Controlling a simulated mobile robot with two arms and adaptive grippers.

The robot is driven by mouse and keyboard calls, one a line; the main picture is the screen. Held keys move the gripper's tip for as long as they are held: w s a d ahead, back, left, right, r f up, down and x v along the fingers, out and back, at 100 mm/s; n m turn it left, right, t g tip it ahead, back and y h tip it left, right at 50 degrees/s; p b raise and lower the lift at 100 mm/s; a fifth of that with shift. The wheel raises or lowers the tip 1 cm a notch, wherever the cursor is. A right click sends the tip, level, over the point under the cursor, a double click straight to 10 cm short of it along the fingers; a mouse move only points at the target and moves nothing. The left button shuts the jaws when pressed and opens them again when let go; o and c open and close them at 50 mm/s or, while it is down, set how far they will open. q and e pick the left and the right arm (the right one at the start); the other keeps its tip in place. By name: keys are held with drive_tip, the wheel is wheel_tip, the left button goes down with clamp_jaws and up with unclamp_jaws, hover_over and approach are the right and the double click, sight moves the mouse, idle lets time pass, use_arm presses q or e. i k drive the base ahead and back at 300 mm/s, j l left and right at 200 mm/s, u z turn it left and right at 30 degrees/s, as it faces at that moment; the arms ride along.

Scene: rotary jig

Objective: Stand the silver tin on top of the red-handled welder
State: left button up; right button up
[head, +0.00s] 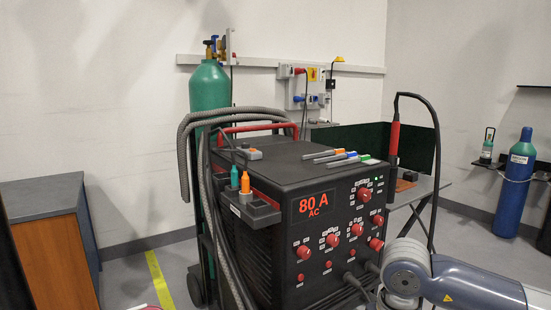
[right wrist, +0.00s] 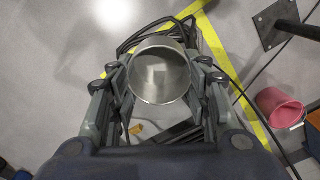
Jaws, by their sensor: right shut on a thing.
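The red-handled welder (head: 330,215) is a black box with red knobs and an "80 A AC" display, in the middle of the head view. Its red handle (head: 258,128) spans the back of its top. The silver tin (right wrist: 160,72) shows in the right wrist view as a round, shiny metal rim seen from above. My right gripper (right wrist: 160,80) is shut on the tin, one finger on each side, with floor visible below. In the head view my right arm shows at the lower right, but its gripper and the tin are out of frame. My left gripper is in neither view.
A side holder (head: 250,210) carries orange and green bottles. A green gas cylinder (head: 210,95) and hoses stand behind. A pink bucket (right wrist: 280,107) is on the floor.

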sight(290, 170)
drive_tip(key=u, duration=0.4)
drive_tip(key=l+u, duration=0.15)
drive_tip(key=u, duration=0.6)
drive_tip(key=l+u, duration=0.15)
drive_tip(key=u, duration=0.2)
drive_tip(key=l, duration=0.75)
drive_tip(key=k+l+u, duration=0.1)
drive_tip(key=l, duration=0.65)
drive_tip(key=k+l, duration=0.15)
drive_tip(key=l, duration=0.6)
